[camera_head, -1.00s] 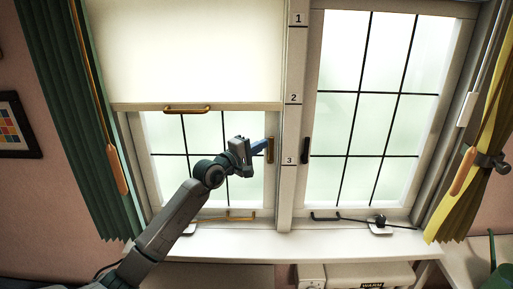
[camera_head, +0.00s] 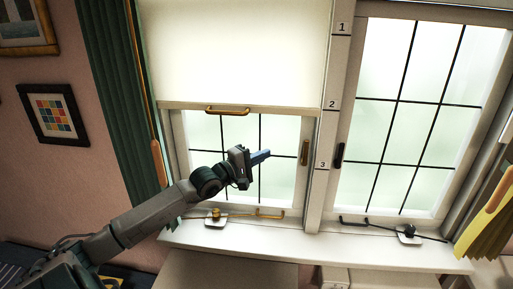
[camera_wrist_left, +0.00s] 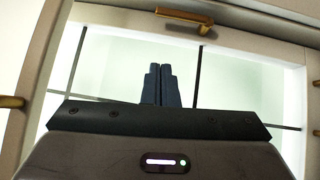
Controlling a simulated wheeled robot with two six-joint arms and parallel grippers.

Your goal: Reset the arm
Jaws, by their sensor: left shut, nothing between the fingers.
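My left gripper (camera_head: 262,157) is shut and empty, raised in front of the left window pane in the head view. Its blue fingers point right, toward the gold handle (camera_head: 304,152) on the window frame, and appear apart from it. In the left wrist view my shut fingers (camera_wrist_left: 162,84) lie side by side with nothing between them. My left arm comes in from the lower left, stretched out over the sill. My right gripper is not in view.
A cream blind (camera_head: 235,50) with a brass pull (camera_head: 226,110) covers the upper left window. The sill (camera_head: 300,246) carries window latches. A green curtain (camera_head: 112,95) hangs left, a yellow one (camera_head: 487,225) right. Framed pictures hang on the pink wall.

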